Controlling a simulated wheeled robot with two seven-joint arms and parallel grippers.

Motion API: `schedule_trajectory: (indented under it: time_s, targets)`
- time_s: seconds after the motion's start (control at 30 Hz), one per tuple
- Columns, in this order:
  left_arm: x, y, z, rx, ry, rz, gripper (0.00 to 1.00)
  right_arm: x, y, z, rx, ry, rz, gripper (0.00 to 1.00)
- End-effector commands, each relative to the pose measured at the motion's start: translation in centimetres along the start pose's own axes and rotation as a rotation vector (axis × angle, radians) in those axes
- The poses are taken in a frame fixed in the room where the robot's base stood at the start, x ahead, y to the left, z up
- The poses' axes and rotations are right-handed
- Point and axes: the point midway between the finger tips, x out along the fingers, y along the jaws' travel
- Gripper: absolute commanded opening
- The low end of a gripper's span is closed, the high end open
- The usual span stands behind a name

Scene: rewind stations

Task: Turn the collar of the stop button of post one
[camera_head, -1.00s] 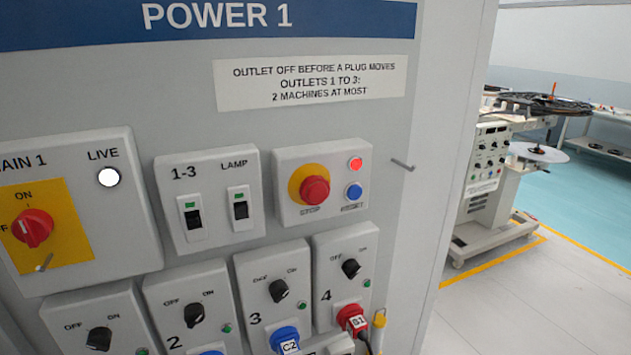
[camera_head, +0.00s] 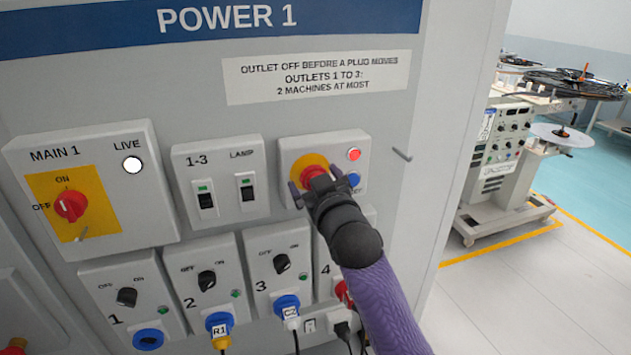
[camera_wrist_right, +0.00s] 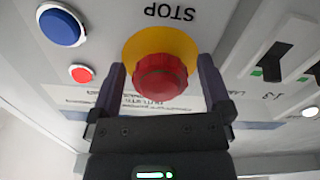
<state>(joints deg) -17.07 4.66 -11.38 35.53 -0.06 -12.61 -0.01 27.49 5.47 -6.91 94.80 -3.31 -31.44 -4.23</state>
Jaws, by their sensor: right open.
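The red stop button (camera_head: 312,174) sits on a yellow disc in the grey box under the POWER 1 sign. In the right wrist view the red button (camera_wrist_right: 160,78) shows large, with the yellow disc (camera_wrist_right: 160,44) behind it and the word STOP beside it. My right gripper (camera_head: 308,190) is at the button and partly covers it in the head view. In the right wrist view the right gripper (camera_wrist_right: 160,85) is open, one finger on each side of the button, with small gaps visible. My left gripper is not in view.
A red lamp (camera_head: 354,154) and a blue reset button (camera_head: 352,179) are close by on the same box. The switch box (camera_head: 222,180) is to the left. Several outlet boxes with plugs are below. A metal peg (camera_head: 402,155) sticks out at the right.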

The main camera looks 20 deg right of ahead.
Motion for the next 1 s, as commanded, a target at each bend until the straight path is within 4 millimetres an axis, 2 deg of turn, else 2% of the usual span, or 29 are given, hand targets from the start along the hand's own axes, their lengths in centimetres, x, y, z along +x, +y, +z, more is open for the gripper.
schedule_trajectory:
  time_s: [0.2,0.23,0.63,1.0]
  targets:
    - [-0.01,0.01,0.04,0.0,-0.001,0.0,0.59,0.06,-0.02,0.03,0.0,-0.001,0.0,1.0]
    - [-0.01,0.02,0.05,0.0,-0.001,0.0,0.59,0.06,-0.02,0.03,0.0,-0.001,0.0,0.96]
    - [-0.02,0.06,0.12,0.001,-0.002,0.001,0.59,0.03,-0.03,0.04,0.001,-0.001,-0.001,0.11]
    - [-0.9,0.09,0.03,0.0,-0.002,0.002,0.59,0.05,-0.04,-0.1,0.088,-0.003,-0.001,0.11]
